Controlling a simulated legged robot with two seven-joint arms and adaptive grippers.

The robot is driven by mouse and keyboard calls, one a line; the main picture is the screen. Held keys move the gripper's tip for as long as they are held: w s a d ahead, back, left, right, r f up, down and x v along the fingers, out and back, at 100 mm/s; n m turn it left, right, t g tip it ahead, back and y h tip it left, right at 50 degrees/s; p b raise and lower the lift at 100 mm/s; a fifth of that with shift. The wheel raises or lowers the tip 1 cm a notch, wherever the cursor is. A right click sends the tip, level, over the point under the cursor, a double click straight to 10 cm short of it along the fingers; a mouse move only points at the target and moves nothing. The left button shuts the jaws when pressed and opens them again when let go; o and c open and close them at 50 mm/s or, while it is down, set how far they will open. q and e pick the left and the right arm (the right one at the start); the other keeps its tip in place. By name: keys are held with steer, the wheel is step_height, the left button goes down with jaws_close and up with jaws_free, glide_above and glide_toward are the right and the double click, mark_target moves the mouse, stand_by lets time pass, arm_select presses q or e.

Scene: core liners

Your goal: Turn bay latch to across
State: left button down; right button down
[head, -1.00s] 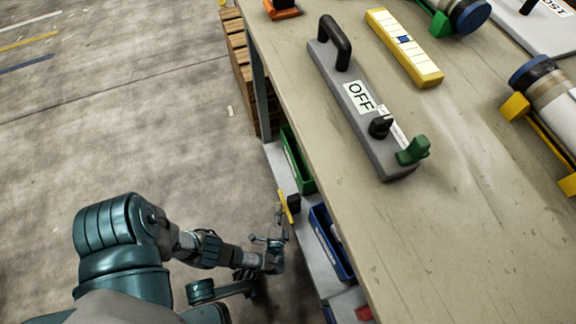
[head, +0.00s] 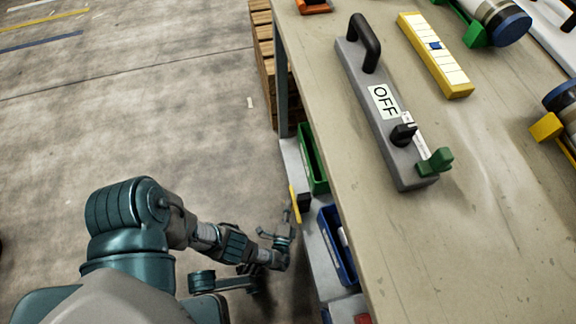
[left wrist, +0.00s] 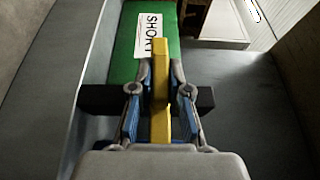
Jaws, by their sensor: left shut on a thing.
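The bay latch is a yellow bar (head: 295,204) at the edge of the lower shelf, beside a black block (head: 304,202). In the left wrist view the yellow bar (left wrist: 160,70) runs up and down the picture, in front of a black crosspiece (left wrist: 98,99). My left gripper (head: 290,228) reaches the latch from the aisle side. In the left wrist view its two blue-padded fingers (left wrist: 160,112) are shut on the yellow bar, one on each side. The gripper body hides the bar's near end. My right gripper is in neither view.
A green bin (head: 312,160) labelled "SHORT" in the wrist view and a blue bin (head: 336,245) stand on the lower shelf (head: 292,158). Above is the bench top (head: 480,220) with a grey "OFF" fixture (head: 402,160). The floor at left is clear.

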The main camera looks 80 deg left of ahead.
arm_select(q)
steer(key=shift+s+d+f, duration=0.2)
steer(key=shift+d+f, duration=0.05)
steer(key=c, duration=1.1)
jaws_free()
steer(key=shift+w+a, duration=0.1)
